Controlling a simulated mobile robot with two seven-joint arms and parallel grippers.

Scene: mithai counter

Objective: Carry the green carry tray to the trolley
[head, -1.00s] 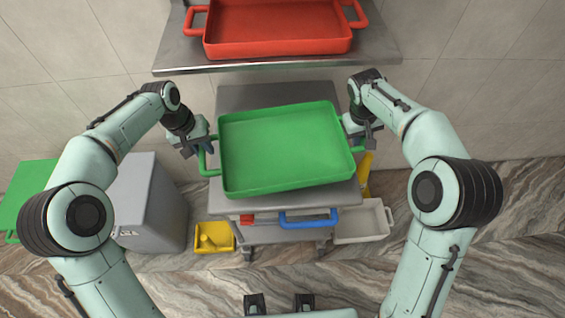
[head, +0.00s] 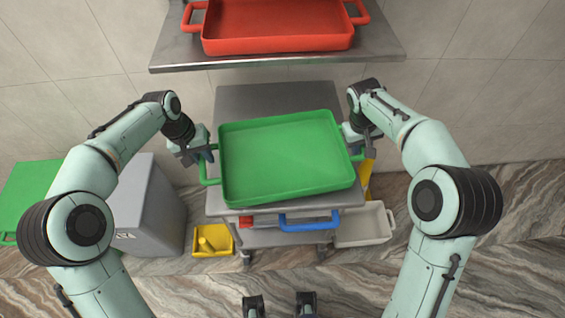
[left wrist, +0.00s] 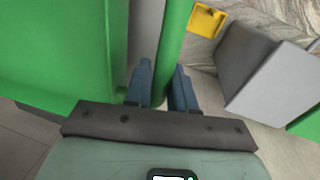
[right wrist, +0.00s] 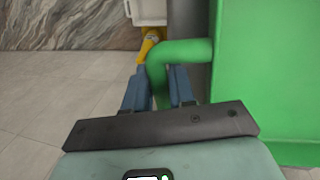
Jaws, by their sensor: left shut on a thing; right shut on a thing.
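The green carry tray (head: 285,158) is empty and is held between my two grippers, over the grey trolley (head: 275,97). It sits slightly turned, its right end farther back; I cannot tell whether it touches the trolley top. My left gripper (head: 207,158) is shut on the tray's left handle, and in the left wrist view its fingers (left wrist: 165,90) are either side of the green bar. My right gripper (head: 354,147) is shut on the right handle, which shows between its fingers in the right wrist view (right wrist: 160,85). Part of the trolley top is hidden under the tray.
A red tray (head: 278,28) stands on a metal shelf (head: 380,50) behind the trolley. A grey bin (head: 148,205) and another green tray (head: 28,190) are at left. A yellow tray (head: 213,250) and a white tray (head: 365,236) flank the trolley low down. A blue handle (head: 310,222) shows below its top.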

